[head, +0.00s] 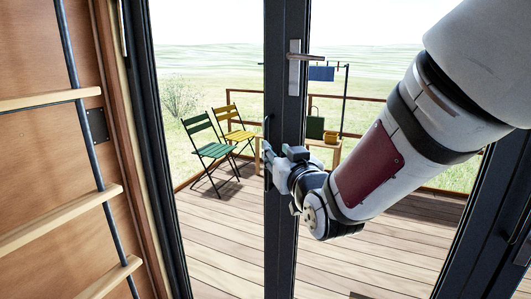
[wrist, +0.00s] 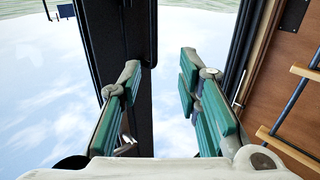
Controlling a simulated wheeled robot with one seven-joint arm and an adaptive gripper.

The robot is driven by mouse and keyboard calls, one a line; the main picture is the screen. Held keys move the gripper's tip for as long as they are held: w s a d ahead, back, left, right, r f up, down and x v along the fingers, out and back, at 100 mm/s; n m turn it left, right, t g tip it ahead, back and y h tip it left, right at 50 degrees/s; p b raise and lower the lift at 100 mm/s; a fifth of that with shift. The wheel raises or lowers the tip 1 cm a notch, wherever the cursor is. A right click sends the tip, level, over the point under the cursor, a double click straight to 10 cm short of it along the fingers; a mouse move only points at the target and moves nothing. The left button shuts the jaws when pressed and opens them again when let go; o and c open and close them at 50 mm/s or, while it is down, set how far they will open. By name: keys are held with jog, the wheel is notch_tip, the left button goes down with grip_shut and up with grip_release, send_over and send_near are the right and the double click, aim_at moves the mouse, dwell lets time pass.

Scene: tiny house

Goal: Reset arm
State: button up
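My gripper (head: 268,163) is at the end of my arm, which reaches in from the right in the head view. It is in front of the dark upright of the glass door (head: 279,220), below the silver door handle (head: 294,66). In the wrist view my gripper (wrist: 159,66) has its two green-padded fingers spread apart, with nothing held between them. The dark door upright (wrist: 138,28) passes behind the left finger and part of the gap. I cannot tell whether the fingertips touch the door.
Beyond the glass are a deck (head: 225,250), a green chair (head: 213,152), a yellow chair (head: 238,134) and a small table (head: 328,154). Dark door framing (head: 487,200) stands at the right, close to my arm.

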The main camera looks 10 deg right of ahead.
jog(key=shift+s, duration=0.1)
jog(key=s+d+g+p, duration=0.1)
jog(key=s+g, duration=0.3)
jog(key=s, duration=0.8)
jog(key=s+d+g+h+p, duration=0.1)
jog(key=s+g, duration=0.4)
jog(key=s, duration=0.6)
jog(key=s+d+m+g+p, duration=0.1)
jog(key=s+g+p, duration=0.3)
jog(key=s, duration=0.8)
jog(key=shift+s+d+f+g+h+p, duration=0.15)
jog(key=shift+s+d+g+h+p, duration=0.2)
jog(key=shift+d+p, duration=0.3)
jog(key=shift+w+d, duration=0.1)
jog(key=shift+w, duration=0.05)
